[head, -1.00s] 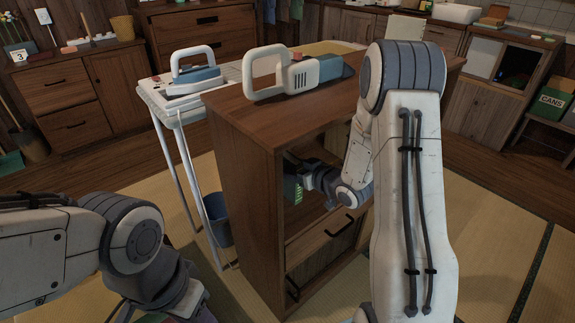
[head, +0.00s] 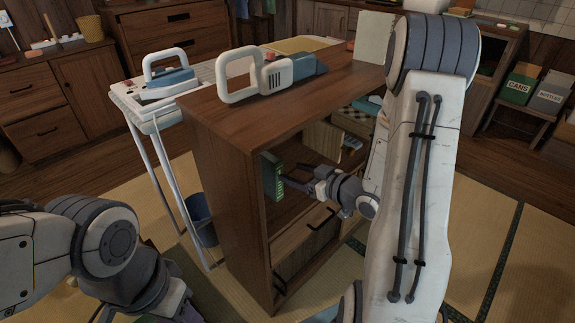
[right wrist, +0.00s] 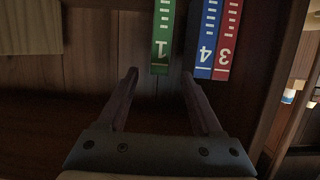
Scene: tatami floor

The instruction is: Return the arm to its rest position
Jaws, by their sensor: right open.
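My right gripper (head: 290,174) is at the open front of the wooden cabinet (head: 215,180), its fingers pointing into the upper compartment. In the right wrist view the two fingers (right wrist: 160,82) are spread and nothing is held between them. A green book marked 1 (right wrist: 161,40) stands in the compartment just ahead of the fingers; it also shows in the head view (head: 271,178). A blue book marked 4 (right wrist: 206,38) and a red book marked 3 (right wrist: 229,40) stand beside it. My left arm is at the lower left of the head view; its jaws are not seen.
A white-handled handheld vacuum (head: 270,76) lies on the cabinet top. A drawer (head: 305,238) is below the compartment. An iron (head: 170,75) sits on a white stand at left, with a blue bucket (head: 202,222) beneath. Tatami floor (head: 485,225) is clear at right.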

